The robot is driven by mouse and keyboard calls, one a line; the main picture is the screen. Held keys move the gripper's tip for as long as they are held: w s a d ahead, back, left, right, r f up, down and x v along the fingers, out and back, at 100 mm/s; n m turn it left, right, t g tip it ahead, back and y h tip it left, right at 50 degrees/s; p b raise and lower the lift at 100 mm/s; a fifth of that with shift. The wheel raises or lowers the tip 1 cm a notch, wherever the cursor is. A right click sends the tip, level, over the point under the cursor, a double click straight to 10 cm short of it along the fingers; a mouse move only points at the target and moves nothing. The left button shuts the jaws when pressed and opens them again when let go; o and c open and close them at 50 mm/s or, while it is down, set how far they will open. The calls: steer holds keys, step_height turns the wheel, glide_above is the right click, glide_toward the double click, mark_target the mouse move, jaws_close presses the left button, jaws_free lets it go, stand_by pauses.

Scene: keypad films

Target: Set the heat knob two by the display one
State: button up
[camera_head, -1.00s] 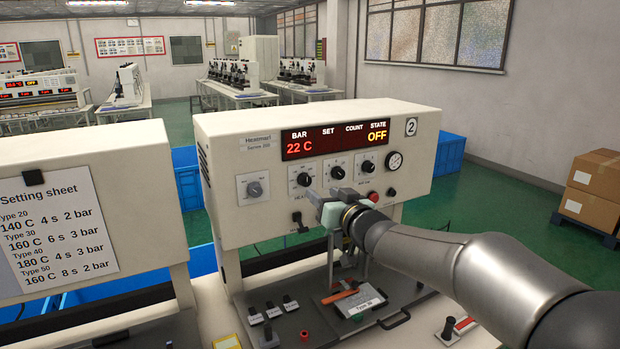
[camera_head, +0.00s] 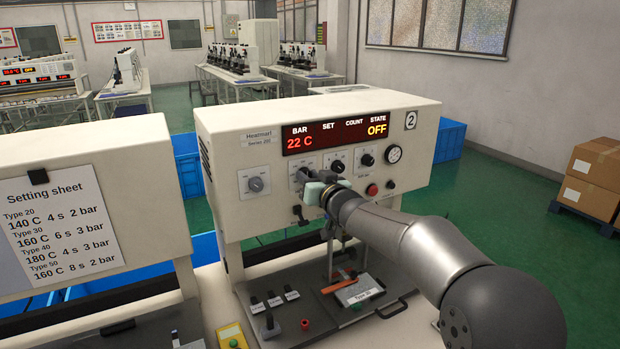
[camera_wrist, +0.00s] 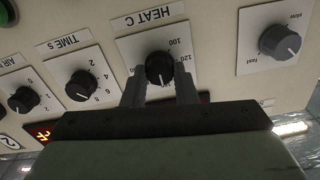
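The heat knob (camera_wrist: 159,68) is black and round, under the label HEAT C on the machine marked 2. In the wrist view its white mark points toward the bottom of the picture. My gripper (camera_wrist: 160,80) has one finger on each side of the knob; whether they touch it is unclear. In the head view my gripper (camera_head: 306,180) is at the panel and mostly hides this knob. The display (camera_head: 335,136) of machine 2 reads 22 C and OFF, with SET and COUNT blank. No display of the left machine (camera_head: 130,185) is in view.
A setting sheet (camera_head: 52,218) on the left machine lists temperatures, times and pressures by type. Beside the heat knob are the time knob (camera_wrist: 82,85), another knob (camera_wrist: 24,99) and a grey slow-fast knob (camera_wrist: 280,41). A red button (camera_head: 372,190) is close right of my gripper.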

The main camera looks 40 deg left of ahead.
steer(key=shift+f+n+b, duration=0.1)
steer(key=shift+n+b, duration=0.3)
steer(key=shift+b, duration=0.05)
steer(key=n+b, duration=0.5)
steer(key=n, duration=0.2)
steer(key=shift+s+n, duration=0.1)
steer(key=shift+n, duration=0.3)
stand_by(0.4)
steer(key=o, duration=1)
steer(key=b+v, duration=0.5)
steer(key=v, duration=1.2)
steer(key=shift+d, duration=0.2)
